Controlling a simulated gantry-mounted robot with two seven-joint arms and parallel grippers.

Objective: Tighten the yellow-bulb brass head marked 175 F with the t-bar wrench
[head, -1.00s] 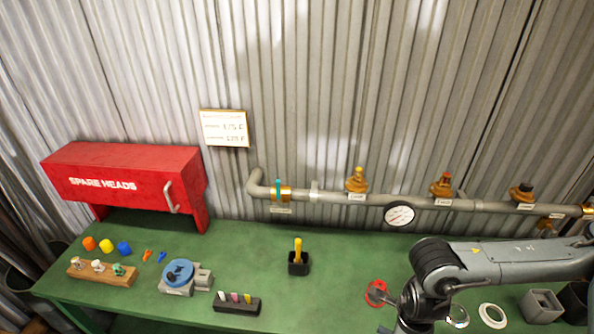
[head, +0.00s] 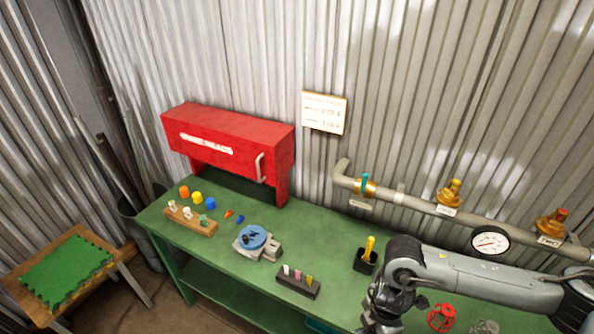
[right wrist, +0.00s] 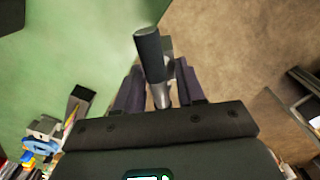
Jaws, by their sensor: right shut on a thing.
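The yellow-bulb brass head (head: 449,193) stands upright on the grey wall pipe, with a small unreadable label below it. A red-bulb brass head (head: 551,222) stands farther right on the same pipe. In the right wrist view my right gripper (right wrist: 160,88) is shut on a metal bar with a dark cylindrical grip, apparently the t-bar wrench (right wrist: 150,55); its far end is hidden. The gripper hangs by the boundary between green bench and brown floor. In the head view my right arm covers the bench's right part, and its fingers are hidden. My left gripper is not in view.
The green bench (head: 225,255) holds a red spare-heads box (head: 225,140), a blue-topped vise-like block (head: 253,240), a dark marker holder (head: 298,283), a black cup with a yellow tool (head: 367,258) and a red wheel (head: 441,317). A stool (head: 65,265) stands left. A gauge (head: 490,241) hangs below the pipe.

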